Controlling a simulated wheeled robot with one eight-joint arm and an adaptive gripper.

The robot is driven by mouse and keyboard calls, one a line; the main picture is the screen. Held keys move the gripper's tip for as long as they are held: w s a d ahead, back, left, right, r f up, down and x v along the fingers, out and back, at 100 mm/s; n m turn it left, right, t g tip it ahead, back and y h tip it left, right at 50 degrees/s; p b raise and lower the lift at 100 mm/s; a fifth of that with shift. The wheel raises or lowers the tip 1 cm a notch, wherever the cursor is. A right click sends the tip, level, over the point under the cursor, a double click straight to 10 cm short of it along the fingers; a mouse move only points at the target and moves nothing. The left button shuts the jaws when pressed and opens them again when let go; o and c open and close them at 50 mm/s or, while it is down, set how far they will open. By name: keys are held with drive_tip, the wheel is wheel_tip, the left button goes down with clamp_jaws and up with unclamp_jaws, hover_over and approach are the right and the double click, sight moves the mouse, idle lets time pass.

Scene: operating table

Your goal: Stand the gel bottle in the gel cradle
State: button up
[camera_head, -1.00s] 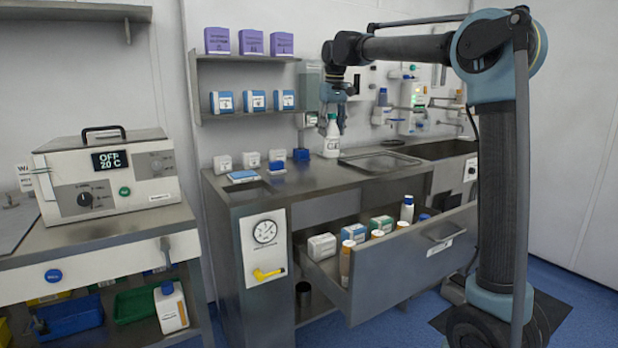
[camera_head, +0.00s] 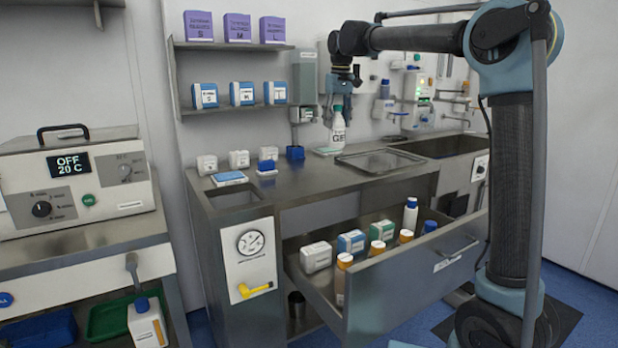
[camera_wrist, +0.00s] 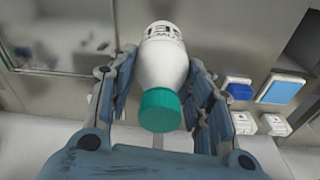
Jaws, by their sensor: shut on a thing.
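The gel bottle (camera_head: 338,129) is white with dark lettering and hangs about upright at the back of the steel counter. In the wrist view the bottle (camera_wrist: 165,62) shows its teal cap towards me. My gripper (camera_head: 340,97) is shut on the bottle from above, with a finger (camera_wrist: 118,85) on each side of it. A small pale green pad (camera_head: 326,151) lies on the counter just under the bottle, which looks slightly clear of it. A small dark blue holder (camera_head: 295,153) stands to the left; I cannot tell whether it is the gel cradle.
A flat metal tray (camera_head: 380,161) and a sink (camera_head: 440,146) lie right of the bottle. Small white boxes (camera_head: 239,160) and a light-blue box (camera_head: 229,178) stand to the left. An open drawer (camera_head: 400,265) with bottles and boxes juts out below. A wall dispenser (camera_head: 305,78) is behind.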

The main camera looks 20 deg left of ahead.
sight(336, 147)
drive_tip(key=shift+f, duration=5)
drive_tip(key=o, duration=1.2)
drive_tip(key=shift+o, duration=0.2)
drive_tip(key=r, duration=0.8)
drive_tip(key=s+d+r, duration=0.1)
drive_tip(key=r, duration=0.3)
drive_tip(key=shift+s+a, duration=0.1)
drive_tip(key=shift+s, duration=0.05)
